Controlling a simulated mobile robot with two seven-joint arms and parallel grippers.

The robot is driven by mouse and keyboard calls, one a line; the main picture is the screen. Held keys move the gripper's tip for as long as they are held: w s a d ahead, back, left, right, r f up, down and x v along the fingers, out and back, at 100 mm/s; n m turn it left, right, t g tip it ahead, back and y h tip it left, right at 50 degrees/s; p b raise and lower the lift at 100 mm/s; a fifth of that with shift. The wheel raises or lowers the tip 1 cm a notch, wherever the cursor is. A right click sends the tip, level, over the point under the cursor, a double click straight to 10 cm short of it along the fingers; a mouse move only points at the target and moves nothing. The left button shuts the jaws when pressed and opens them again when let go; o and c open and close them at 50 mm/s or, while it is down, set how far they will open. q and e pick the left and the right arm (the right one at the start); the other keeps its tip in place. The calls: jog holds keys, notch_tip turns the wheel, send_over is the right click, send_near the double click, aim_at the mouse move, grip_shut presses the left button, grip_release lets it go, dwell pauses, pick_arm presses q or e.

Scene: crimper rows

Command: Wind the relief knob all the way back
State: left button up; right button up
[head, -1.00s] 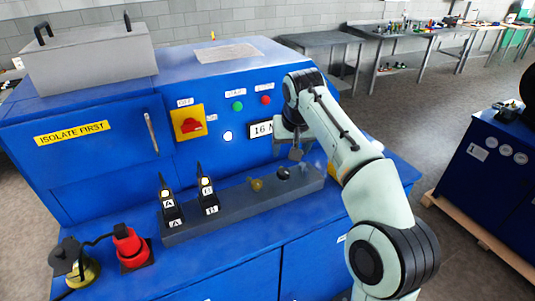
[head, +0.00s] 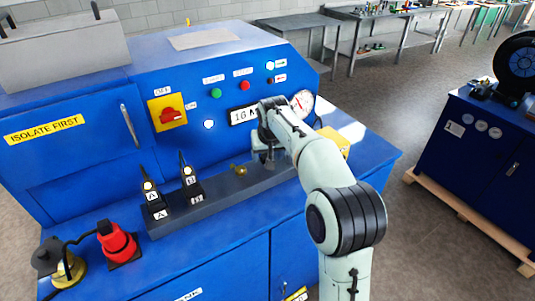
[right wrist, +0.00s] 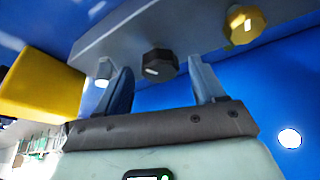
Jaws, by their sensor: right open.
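A black faceted knob (right wrist: 160,64) with a pale mark and a brass faceted knob (right wrist: 243,25) sit on the grey block in the right wrist view; I cannot read which is the relief knob. In the head view the brass knob (head: 238,170) shows, but the black one is hidden behind my right gripper (head: 268,156). My right gripper (right wrist: 160,75) is open, with one finger to each side of the black knob; I cannot tell whether they touch it. My left gripper is out of view.
The grey block (head: 222,195) runs along the blue machine's ledge and carries two black levers (head: 190,180) tagged A and B. A red switch on a yellow plate (head: 167,113), a gauge (head: 302,103) and a yellow box (head: 334,140) are nearby.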

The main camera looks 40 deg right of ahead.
jog(key=shift+w+f, duration=0.1)
jog(key=shift+f, duration=0.05)
jog(key=c, duration=1.1)
jog(key=shift+o, duration=0.2)
